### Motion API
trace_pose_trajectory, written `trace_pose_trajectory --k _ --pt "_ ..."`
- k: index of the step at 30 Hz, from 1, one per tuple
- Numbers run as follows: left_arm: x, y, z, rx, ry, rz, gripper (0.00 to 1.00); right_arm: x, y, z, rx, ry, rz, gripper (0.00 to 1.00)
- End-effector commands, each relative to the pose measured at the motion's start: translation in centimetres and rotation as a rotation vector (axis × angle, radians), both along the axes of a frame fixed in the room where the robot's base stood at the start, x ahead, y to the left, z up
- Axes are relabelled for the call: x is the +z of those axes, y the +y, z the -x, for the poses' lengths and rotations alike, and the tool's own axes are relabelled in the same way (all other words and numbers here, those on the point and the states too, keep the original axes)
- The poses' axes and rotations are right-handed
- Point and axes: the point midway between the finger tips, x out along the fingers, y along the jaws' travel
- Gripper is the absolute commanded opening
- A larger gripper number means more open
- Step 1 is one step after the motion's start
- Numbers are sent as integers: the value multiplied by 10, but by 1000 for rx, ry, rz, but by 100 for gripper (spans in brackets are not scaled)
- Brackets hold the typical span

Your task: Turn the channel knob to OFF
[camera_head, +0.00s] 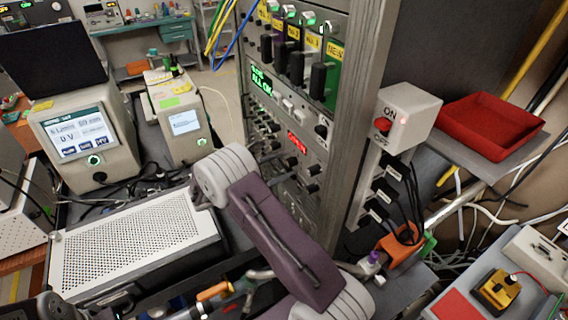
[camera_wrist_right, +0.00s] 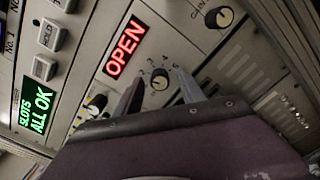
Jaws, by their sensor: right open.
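The channel knob (camera_wrist_right: 160,81) appears to be the small round dark-faced knob with numbers around it, below the red OPEN display in the right wrist view. Its label and exact pointer position are too small to read. My right gripper (camera_wrist_right: 160,74) is open, with one finger on each side of this knob in that view. I cannot tell whether the fingers touch it. In the head view my right arm crosses the front of the rack, and its gripper is mostly hidden. My left gripper is not clearly in view.
The red OPEN display (camera_wrist_right: 124,48) and a gain knob (camera_wrist_right: 220,17) are near the gripper. The green ALL OK display (camera_wrist_right: 40,109) is at left. In the head view, the instrument rack (camera_head: 343,110) has an ON/OFF box (camera_head: 408,112) and a red tray (camera_head: 490,125) to its right.

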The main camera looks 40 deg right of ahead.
Motion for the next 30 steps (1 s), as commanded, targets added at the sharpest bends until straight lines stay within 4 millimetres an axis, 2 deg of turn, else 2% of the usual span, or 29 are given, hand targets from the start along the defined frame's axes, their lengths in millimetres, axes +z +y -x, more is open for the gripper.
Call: trace_pose_trajectory --k 4,9,20,30 --pt "0 0 0 0 0 0 45 0 0 0 0 0 0 47" --pt "0 0 0 0 0 0 45 0 0 0 0 0 0 0" --pt "6 0 0 0 0 0 45 2 1 0 0 42 -5 0" --pt "33 0 0 0 0 0 45 5 1 0 0 283 -31 0"
